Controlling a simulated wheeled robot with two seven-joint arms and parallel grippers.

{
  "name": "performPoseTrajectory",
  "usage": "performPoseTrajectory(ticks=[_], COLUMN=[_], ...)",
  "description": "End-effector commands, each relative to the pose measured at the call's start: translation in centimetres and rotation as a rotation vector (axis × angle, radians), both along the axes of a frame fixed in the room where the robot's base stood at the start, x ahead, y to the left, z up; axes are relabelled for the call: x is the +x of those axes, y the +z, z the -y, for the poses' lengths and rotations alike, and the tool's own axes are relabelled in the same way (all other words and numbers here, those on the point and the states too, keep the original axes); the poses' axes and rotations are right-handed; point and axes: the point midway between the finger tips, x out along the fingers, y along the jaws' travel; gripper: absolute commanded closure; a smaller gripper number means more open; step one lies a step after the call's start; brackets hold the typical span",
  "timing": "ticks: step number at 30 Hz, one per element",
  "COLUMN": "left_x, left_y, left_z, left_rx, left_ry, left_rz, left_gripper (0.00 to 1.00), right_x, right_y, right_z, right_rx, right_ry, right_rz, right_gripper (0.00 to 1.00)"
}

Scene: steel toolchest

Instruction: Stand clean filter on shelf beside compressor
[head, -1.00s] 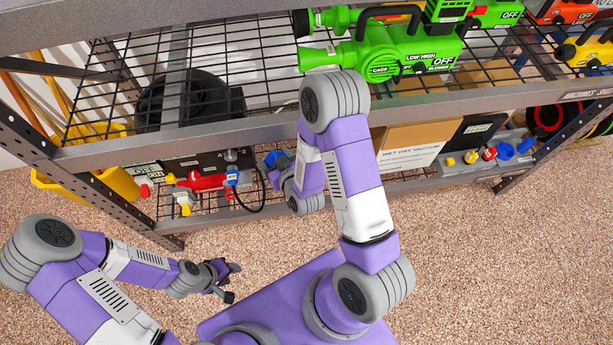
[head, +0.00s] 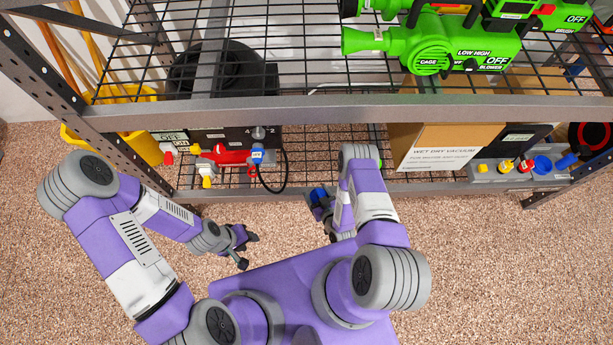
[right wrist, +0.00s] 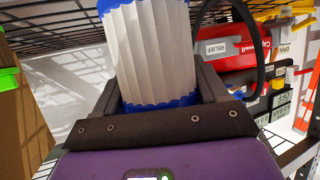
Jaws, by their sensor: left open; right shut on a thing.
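The clean filter (right wrist: 155,50), a white pleated cylinder with blue ends, stands roughly upright between the fingers of my right gripper (right wrist: 155,85) in the right wrist view. In the head view only a blue end of the filter (head: 318,194) shows, and my right gripper (head: 322,207) is shut on it at the lower shelf's front edge. The red compressor (head: 230,157) sits on the lower shelf to the left; it also shows at upper right in the wrist view (right wrist: 236,45). My left gripper (head: 247,251) is open and empty, in front of the shelf.
The lower wire shelf (head: 300,155) has a bare stretch between the compressor and the vacuum carton (head: 442,145). A black hose (head: 270,188) loops from the compressor over the shelf edge. The upper shelf's beam (head: 300,111) crosses above, with green blowers (head: 430,50) on it.

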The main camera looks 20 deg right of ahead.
Motion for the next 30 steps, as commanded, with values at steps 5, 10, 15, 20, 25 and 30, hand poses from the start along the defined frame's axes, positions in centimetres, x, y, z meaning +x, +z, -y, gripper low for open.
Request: performPoseTrajectory(ticks=[5,10,15,20,25,30], left_x=[0.0,0.0,0.0,0.0,0.0,0.0], left_y=[-0.3,-1.3,-2.6,-3.8,-4.7,-4.9], left_z=[0.0,0.0,0.0,0.0,0.0,0.0], left_rx=[0.000,0.000,0.000,0.000,0.000,0.000], left_ry=[0.000,0.000,0.000,0.000,0.000,0.000], left_rz=[0.000,0.000,0.000,0.000,0.000,0.000], left_gripper=[0.57,0.57,0.57,0.57,0.57,0.57], right_x=[-0.9,2.4,7.0,11.2,14.3,15.4], right_y=[-1.7,-1.8,-1.8,-1.9,-1.9,-1.7], right_z=[-0.6,-1.0,-1.6,-2.1,-2.4,-2.5], right_rx=[0.000,-0.002,-0.001,-0.001,0.000,0.000], right_ry=[0.009,0.010,0.011,0.011,0.009,0.010], right_rz=[0.003,0.009,0.008,0.007,0.003,0.002], right_gripper=[0.59,0.59,0.59,0.59,0.59,0.59])
